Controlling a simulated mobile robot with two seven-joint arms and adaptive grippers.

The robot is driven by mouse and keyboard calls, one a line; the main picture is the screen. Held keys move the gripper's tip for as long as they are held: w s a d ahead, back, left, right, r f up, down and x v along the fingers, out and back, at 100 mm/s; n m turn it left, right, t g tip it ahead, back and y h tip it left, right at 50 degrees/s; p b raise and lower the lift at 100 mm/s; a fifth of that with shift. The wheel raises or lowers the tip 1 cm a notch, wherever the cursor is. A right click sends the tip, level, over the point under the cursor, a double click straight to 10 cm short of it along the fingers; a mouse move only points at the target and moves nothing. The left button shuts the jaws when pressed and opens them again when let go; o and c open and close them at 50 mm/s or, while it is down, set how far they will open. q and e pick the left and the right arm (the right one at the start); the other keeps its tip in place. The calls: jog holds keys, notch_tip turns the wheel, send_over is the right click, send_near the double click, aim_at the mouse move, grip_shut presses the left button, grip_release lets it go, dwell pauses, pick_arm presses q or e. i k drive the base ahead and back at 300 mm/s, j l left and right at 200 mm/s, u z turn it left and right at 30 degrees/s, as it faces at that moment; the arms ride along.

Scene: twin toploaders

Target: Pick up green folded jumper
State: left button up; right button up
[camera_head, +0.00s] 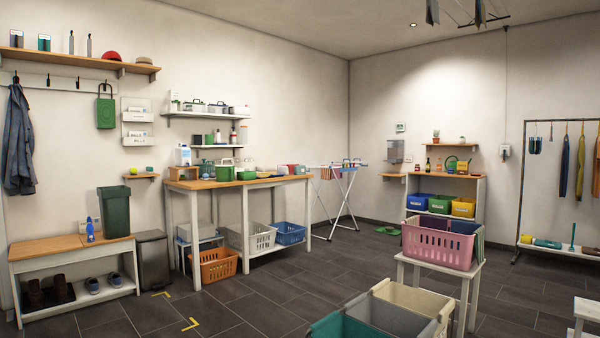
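I cannot make out a green folded jumper with certainty. A low green item (547,243) lies on the bottom shelf of the clothes rack at the far right; it is too small to tell whether it is folded cloth. Neither of my grippers shows in the head view.
A pink basket (438,246) stands on a white stool (468,284) at right of centre. A divided hamper (384,318) is in the near foreground. A wooden-topped table (236,183) runs along the left wall, with an orange basket (218,265) below. Dark floor (290,295) lies clear between.

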aim_at(299, 170)
jog(key=i+j+u, duration=0.25)
jog(key=j, duration=0.25)
jog(key=i+j+u, duration=0.25)
jog(key=j, duration=0.2)
jog(key=i+j+u, duration=0.25)
jog(key=j, duration=0.15)
jog(key=i+j+u, duration=0.25)
jog(key=i, duration=0.15)
jog(key=i+j+u, duration=0.25)
jog(key=i, duration=0.15)
jog(key=i+u, duration=0.2)
jog(key=i, duration=0.25)
jog(key=i+z, duration=0.2)
jog(key=i, duration=0.3)
jog(key=i+j+z, duration=0.2)
jog(key=i, duration=0.3)
jog(key=i+j+z, duration=0.2)
jog(key=i, duration=0.3)
jog(key=i+l+z, duration=0.15)
jog(key=i+z, duration=0.3)
jog(key=i+l+z, duration=0.1)
jog(key=i+z, duration=0.15)
jog(key=z, duration=0.25)
jog(key=i+j+z, duration=0.15)
jog(key=i+z, duration=0.3)
jog(key=i+l+z, duration=0.2)
jog(key=i+z, duration=0.25)
jog(key=i, duration=0.2)
jog(key=i+z, duration=0.5)
jog(key=i, duration=1.8)
